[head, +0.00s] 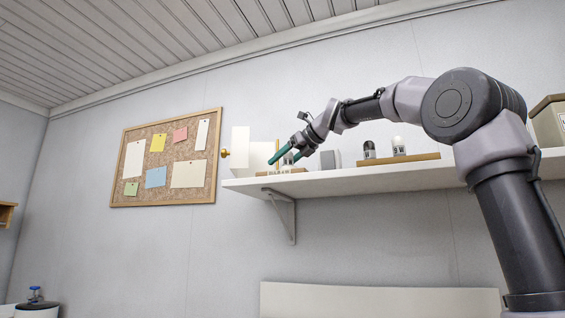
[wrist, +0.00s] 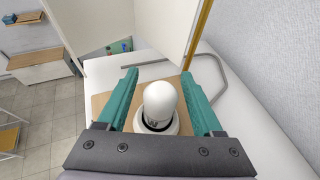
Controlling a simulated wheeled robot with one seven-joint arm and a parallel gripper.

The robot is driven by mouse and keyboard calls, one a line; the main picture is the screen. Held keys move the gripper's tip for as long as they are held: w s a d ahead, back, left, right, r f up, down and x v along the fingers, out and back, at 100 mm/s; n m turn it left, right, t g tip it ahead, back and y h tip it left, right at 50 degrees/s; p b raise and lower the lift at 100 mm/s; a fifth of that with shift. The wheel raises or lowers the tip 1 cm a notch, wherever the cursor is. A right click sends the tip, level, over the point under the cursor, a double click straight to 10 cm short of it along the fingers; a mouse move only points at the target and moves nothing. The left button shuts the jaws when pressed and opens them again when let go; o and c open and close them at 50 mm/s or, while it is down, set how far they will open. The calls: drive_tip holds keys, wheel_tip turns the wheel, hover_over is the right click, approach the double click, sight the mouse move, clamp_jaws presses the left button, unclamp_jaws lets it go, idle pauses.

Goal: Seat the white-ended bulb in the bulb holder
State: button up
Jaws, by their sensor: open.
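My gripper (head: 282,160) is over the left end of the shelf. In the wrist view its two teal fingers (wrist: 159,74) are apart, one on each side of a white-domed bulb (wrist: 159,102). The bulb looks upright, with dark marks low on its side. Below it is a round white holder (wrist: 172,127) with a dark ring, on a wooden board (wrist: 100,103). I cannot tell how deep the bulb sits or whether a finger touches it. In the head view the fingers mostly hide this bulb.
On the shelf (head: 340,182), a second wooden board (head: 400,159) to the right bears a dark-topped bulb (head: 369,150) and a white-topped one (head: 399,147). A grey box (head: 330,159) stands between the boards. White panels (head: 240,150) stand at the left end, near my gripper.

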drive_tip(key=v, duration=1.2)
drive_tip(key=shift+r, duration=0.1)
